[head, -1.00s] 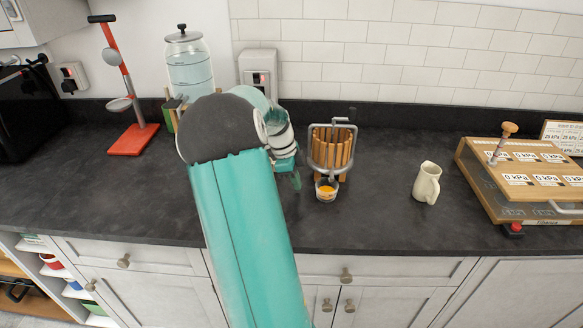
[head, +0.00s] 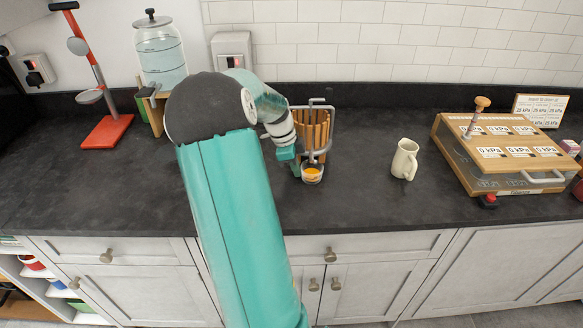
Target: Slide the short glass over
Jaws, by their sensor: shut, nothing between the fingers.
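The short glass (head: 312,175) is a small clear cup with orange contents. It stands upright on the dark counter in front of the wooden slatted press (head: 318,130). My gripper (head: 295,171) is at the left of the glass, low over the counter, and its fingers look shut with nothing between them. The fingers are very close to the glass's left side; I cannot tell if they touch. My arm hides part of the counter to the left and some of the press's left edge.
A cream jug (head: 404,160) stands to the right, with bare counter between it and the glass. A wooden gauge box (head: 500,150) is farther right. A glass dispenser (head: 160,55) and a red stand (head: 107,132) are at the left. The counter's front edge is below the glass.

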